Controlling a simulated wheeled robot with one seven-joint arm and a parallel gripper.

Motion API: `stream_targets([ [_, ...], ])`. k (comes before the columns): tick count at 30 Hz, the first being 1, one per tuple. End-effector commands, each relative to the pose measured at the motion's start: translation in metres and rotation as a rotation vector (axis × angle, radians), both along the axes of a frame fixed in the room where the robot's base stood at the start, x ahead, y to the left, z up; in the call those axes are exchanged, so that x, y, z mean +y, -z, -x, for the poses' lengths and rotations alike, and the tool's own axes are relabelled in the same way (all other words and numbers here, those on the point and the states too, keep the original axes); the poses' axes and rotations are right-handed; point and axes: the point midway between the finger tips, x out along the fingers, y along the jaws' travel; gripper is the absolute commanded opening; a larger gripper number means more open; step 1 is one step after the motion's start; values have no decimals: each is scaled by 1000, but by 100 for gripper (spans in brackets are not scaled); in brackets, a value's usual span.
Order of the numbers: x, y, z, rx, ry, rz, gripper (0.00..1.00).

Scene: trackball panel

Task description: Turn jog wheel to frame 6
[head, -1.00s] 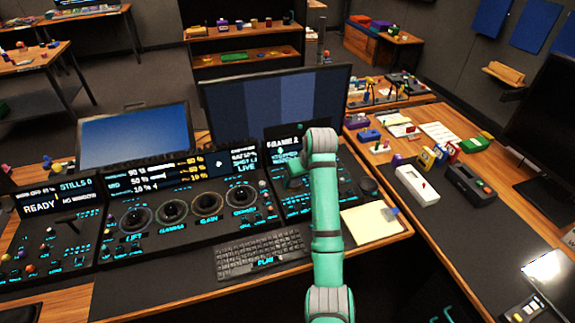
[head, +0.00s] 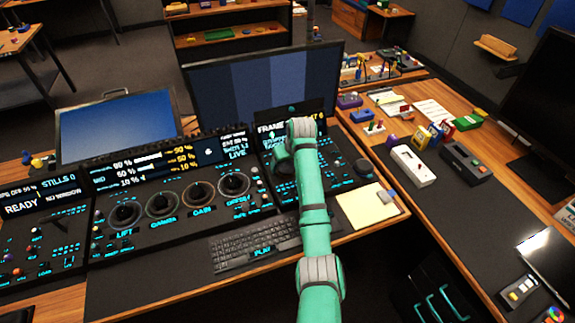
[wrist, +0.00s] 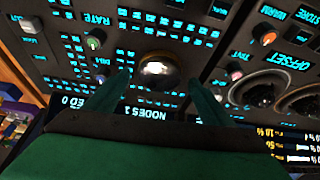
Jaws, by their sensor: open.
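The control panel (head: 335,163) is on the right of the desk in the head view. Its display (head: 270,129) reads "FRAME", with my arm over part of the line and a 6 at its right end. A dark round knob (head: 362,168) at the panel's right side may be the jog wheel; I cannot be sure. In the wrist view a shiny silver ball (wrist: 158,67) sits in the panel. My gripper (wrist: 159,82) is open, with its green fingers on either side of the ball in that picture. Contact cannot be told. My arm hides the fingertips in the head view.
Small knobs and lit buttons surround the ball. Larger dials (head: 235,184) are on the neighbouring panel. A keyboard (head: 250,244) and a yellow notepad (head: 365,206) lie in front. A monitor (head: 265,80) stands behind.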

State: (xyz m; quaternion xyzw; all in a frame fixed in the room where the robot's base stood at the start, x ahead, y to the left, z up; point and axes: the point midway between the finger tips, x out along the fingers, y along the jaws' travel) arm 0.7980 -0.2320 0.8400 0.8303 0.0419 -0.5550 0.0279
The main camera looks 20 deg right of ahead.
Motion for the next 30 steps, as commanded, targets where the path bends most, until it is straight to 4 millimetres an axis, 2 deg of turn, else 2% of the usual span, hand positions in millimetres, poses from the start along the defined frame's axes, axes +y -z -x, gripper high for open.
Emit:
stream_targets([
  [4, 0, 9, -4, 0, 1, 0, 75],
  [14, -1, 12, -4, -1, 2, 0, 75],
  [19, -1, 12, -4, 0, 2, 0, 35],
  [30, -1, 12, -4, 0, 44, 0, 34],
])
